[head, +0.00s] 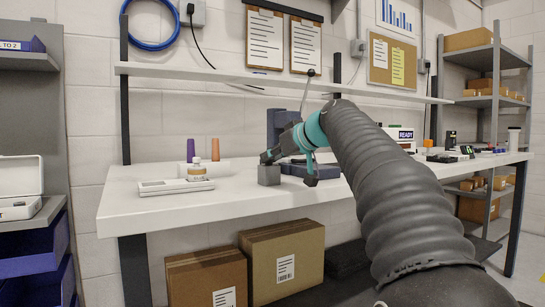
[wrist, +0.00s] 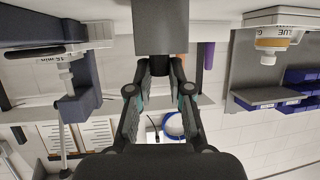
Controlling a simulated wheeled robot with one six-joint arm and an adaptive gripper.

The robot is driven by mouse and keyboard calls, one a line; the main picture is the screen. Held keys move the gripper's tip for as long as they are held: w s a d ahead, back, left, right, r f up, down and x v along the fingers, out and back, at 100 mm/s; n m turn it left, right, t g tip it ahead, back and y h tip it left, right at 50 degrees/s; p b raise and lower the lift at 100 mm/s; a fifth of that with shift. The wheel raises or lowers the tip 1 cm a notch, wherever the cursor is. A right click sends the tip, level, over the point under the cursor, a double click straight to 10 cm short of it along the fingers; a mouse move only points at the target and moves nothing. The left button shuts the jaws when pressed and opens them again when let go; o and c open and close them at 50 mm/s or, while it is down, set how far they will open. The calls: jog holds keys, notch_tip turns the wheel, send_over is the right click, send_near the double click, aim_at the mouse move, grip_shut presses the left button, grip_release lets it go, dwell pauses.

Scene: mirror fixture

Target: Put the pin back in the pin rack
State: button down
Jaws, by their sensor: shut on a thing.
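My gripper (head: 268,157) is over the bench, and it also shows in the wrist view (wrist: 160,68). It is shut on a dark grey block (wrist: 160,27), which shows in the head view (head: 268,175) at the bench top; I cannot tell whether it touches the bench. A purple pin (head: 191,150) and an orange pin (head: 215,150) stand upright at the back of the bench, left of my gripper. A pale block (head: 222,168) below them may be the pin rack; its holes cannot be made out. No pin shows clearly in my gripper.
A dark blue press-like fixture (head: 281,124) with a lever stands just behind my gripper. The bench's front left (head: 125,205) is clear. A shelf (head: 230,75) runs above.

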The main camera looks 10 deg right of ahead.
jog(key=c, duration=1)
grip_release()
jog(key=v, duration=1.2)
jog(key=s+a+f+m+g+h+p, duration=0.1)
jog(key=s+a+f+g+h+p, duration=0.1)
jog(key=s+f, duration=0.7)
jog(key=s+a+f+m+g+h+p, duration=0.1)
jog(key=s+f+m+g+h+p, duration=0.1)
jog(key=s+f, duration=0.8)
jog(key=s+a+f+m+g+h+p, duration=0.2)
jog(key=s+f+p, duration=0.2)
jog(key=s+f, duration=0.6)
jog(key=shift+s+a+f+g, duration=0.1)
jog(key=shift+a+f+g, duration=0.1)
jog(key=shift+f, duration=1.1)
jog(key=shift+s+a+f+g, duration=0.1)
jog(key=shift+a+f, duration=0.1)
jog(key=shift+f, duration=1.05)
